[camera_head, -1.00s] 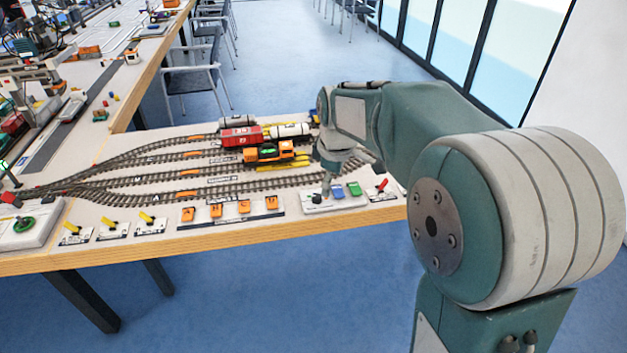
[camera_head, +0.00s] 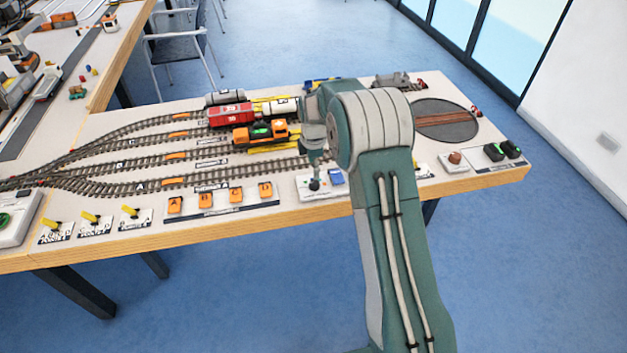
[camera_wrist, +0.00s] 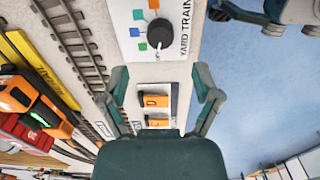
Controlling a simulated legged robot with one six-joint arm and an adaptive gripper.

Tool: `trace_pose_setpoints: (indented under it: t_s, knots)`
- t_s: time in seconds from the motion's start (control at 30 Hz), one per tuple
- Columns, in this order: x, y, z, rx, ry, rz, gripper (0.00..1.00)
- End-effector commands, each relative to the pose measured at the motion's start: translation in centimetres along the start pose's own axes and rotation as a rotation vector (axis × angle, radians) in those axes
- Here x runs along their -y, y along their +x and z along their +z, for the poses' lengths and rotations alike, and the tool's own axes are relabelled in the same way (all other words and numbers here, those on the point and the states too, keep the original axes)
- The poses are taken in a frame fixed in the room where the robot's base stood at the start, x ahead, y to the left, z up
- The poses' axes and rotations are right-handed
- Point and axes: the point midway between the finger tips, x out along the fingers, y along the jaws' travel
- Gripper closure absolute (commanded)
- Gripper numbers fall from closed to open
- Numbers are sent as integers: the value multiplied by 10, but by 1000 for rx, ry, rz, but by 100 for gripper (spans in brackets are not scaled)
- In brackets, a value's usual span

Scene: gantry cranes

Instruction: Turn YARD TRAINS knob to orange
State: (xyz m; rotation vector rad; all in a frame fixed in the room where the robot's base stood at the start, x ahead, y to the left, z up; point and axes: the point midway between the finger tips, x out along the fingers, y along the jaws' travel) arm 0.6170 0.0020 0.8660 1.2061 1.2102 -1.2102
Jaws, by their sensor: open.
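The YARD TRAINS knob (camera_wrist: 160,33) is a round black knob on a white panel (camera_wrist: 128,45). Its white pointer mark points down in the wrist view, away from the orange square (camera_wrist: 153,4). Green and blue squares lie along the knob's left side. In the head view the dark knob (camera_head: 314,185) shows just below my gripper (camera_head: 316,172). In the wrist view my gripper (camera_wrist: 162,75) is open, its two fingers apart and nothing between them. The knob lies ahead of the fingertips, roughly centred between them. I see no contact.
Tracks with an orange locomotive (camera_head: 262,133) lie behind. A turntable (camera_head: 443,120) is at right. Blue floor is free in front.

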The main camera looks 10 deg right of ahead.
Motion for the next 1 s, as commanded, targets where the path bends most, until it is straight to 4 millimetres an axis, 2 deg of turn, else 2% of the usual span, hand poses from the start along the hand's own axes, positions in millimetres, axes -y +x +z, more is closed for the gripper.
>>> trace_pose_setpoints:
  t_s: [0.1,0.33,0.5,0.73,0.77,0.8,0.87,0.9,0.93,1.0]
  knots:
    - [0,24,0,0,1,-3,19]
    - [0,57,0,0,1,-1,19]
    - [0,65,0,0,1,1,19]
    - [0,65,0,0,2,1,19]
    - [0,65,0,0,2,1,33]
    - [0,65,0,0,2,1,50]
    - [0,65,0,0,2,1,77]
    - [0,65,0,0,2,1,95]
    - [0,65,0,0,2,1,100]
    - [0,66,0,0,2,2,100]
